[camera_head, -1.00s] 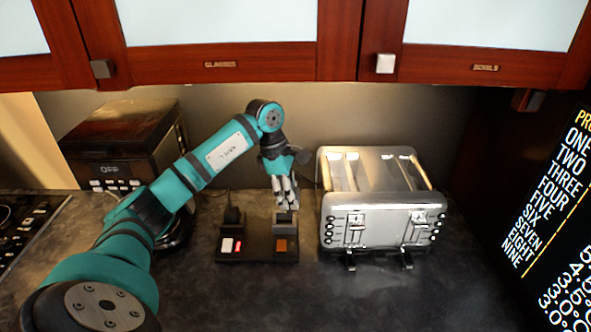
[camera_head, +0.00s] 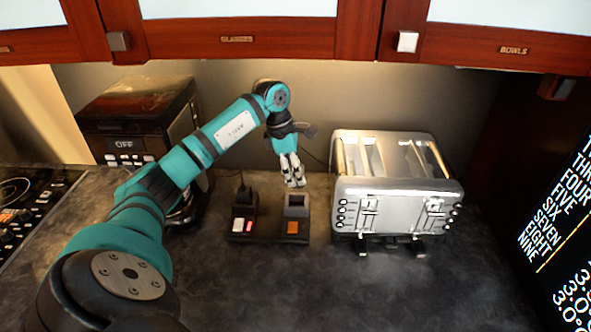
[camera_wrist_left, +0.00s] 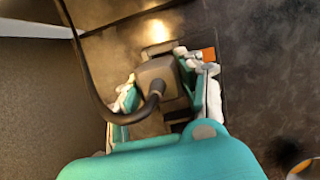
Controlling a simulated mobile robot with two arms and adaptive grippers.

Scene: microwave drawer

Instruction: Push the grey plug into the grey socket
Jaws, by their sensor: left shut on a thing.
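The grey socket (camera_head: 296,201) stands on the counter with an orange switch on its front. My left gripper (camera_head: 293,178) points down just above and behind its opening. In the left wrist view the gripper is shut on the grey plug (camera_wrist_left: 157,72), whose black cable (camera_wrist_left: 82,60) curves up and left. The plug is mostly hidden by the fingers in the head view. I cannot tell whether its tip touches the socket. The orange switch (camera_wrist_left: 208,54) shows beside the fingers in the wrist view. My right gripper is not in view.
A black socket (camera_head: 243,213) with a plug in it and lit switches stands left of the grey one. A silver toaster (camera_head: 394,188) stands close on the right. A coffee machine (camera_head: 140,115) is at the left. Cabinets hang above; the front counter is clear.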

